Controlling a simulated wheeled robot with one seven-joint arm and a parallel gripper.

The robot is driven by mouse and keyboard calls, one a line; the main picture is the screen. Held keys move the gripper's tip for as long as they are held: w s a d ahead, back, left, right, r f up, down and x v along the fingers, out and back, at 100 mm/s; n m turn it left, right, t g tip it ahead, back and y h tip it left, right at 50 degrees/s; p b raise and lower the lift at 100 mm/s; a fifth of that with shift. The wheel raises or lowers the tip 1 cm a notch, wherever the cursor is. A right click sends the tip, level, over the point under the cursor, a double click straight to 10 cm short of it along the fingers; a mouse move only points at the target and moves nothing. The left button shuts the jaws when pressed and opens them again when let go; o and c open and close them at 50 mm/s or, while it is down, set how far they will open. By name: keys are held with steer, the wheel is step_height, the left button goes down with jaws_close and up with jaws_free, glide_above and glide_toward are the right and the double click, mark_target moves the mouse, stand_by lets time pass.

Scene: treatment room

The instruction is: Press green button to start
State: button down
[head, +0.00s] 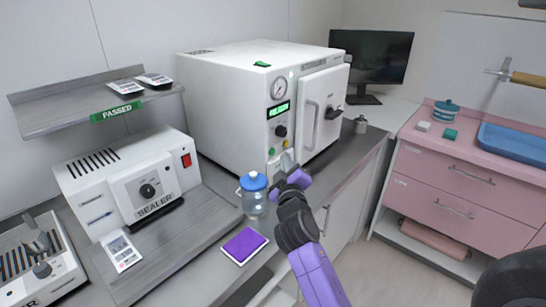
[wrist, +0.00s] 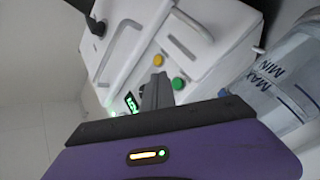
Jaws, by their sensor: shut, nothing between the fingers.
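The white sterilizer (head: 225,105) stands on the counter with its door closed. Its front panel has a round gauge (head: 278,89), a lit green display (head: 279,109) reading what looks like READY, and knobs. In the wrist view the green button (wrist: 178,84) sits on the panel beside a yellow button (wrist: 158,60). My gripper (head: 288,161) is shut and empty in front of the lower panel. In the wrist view its fingertips (wrist: 157,92) point at the panel close to the green button, and I cannot tell whether they touch it.
A clear jug (head: 255,203) with a blue lid stands close to the left of my gripper; it also fills the right of the wrist view (wrist: 280,85). A purple pad (head: 244,245) lies at the counter edge. A sealer (head: 130,180) stands left, a monitor (head: 373,57) behind right.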

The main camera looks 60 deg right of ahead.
steer(key=shift+w+d, duration=0.15)
steer(key=shift+w, duration=0.6)
steer(key=shift+w+b, duration=0.1)
steer(key=shift+b, duration=0.2)
stand_by(1.3)
steer(key=shift+w+d, duration=0.15)
steer(key=shift+w, duration=0.1)
steer(key=shift+w+d+b, duration=0.1)
steer(key=shift+w+b, duration=0.3)
stand_by(0.8)
steer(key=shift+s, duration=0.1)
steer(key=shift+s+a+p, duration=0.25)
steer(key=shift+s+p, duration=0.05)
steer(key=shift+s, duration=0.4)
steer(key=shift+s+a+p, duration=0.2)
steer(key=shift+s+p, duration=0.1)
steer(key=shift+s, duration=0.5)
steer(key=shift+s+a+p, duration=0.15)
steer(key=shift+s+p, duration=0.1)
steer(key=shift+s, duration=0.6)
steer(key=shift+s+a+p, duration=0.2)
steer(key=shift+s+p, duration=0.1)
steer(key=shift+s, duration=0.5)
